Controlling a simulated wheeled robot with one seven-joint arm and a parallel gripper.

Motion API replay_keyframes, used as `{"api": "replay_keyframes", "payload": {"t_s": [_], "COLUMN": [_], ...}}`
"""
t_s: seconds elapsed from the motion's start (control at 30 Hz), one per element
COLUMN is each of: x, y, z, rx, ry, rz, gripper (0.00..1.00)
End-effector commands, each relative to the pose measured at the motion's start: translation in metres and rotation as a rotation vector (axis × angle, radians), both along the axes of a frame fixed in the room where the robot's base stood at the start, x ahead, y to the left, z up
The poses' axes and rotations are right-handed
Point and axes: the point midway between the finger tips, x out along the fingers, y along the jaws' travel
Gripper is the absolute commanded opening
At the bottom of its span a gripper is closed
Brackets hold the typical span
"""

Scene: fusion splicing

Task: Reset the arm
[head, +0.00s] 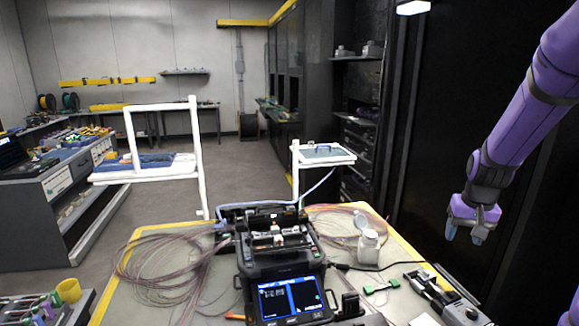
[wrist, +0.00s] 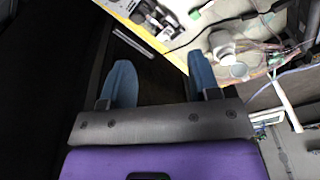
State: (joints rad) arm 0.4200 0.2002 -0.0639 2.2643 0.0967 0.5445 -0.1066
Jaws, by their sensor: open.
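My gripper (head: 464,238) hangs at the right in the head view, off the right side of the table and above it, with its blue fingertips pointing down. In the wrist view the two blue fingers (wrist: 162,88) stand well apart with nothing between them. The purple arm reaches in from the upper right of the head view. The black fusion splicer (head: 272,262) sits on the table, apart from the gripper, with its screen lit.
A dark cabinet wall (head: 440,130) rises close behind my arm.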

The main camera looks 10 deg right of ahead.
Motion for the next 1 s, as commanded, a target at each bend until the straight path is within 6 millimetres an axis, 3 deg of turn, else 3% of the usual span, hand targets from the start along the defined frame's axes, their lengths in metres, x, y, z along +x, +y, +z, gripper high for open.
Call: {"api": "replay_keyframes", "payload": {"t_s": [0.03,0.2,0.5,0.8,1.0], "x": [-0.002,-0.018,-0.063,-0.125,-0.169], "y": [0.013,0.052,0.117,0.167,0.190], "z": [0.017,0.062,0.126,0.169,0.184], "rx": [-0.007,-0.021,-0.047,-0.075,-0.091], "ry": [-0.019,-0.065,-0.145,-0.226,-0.276], "rz": [0.023,0.090,0.211,0.326,0.394], "gripper": [0.56,0.56,0.56,0.56,0.56]}}
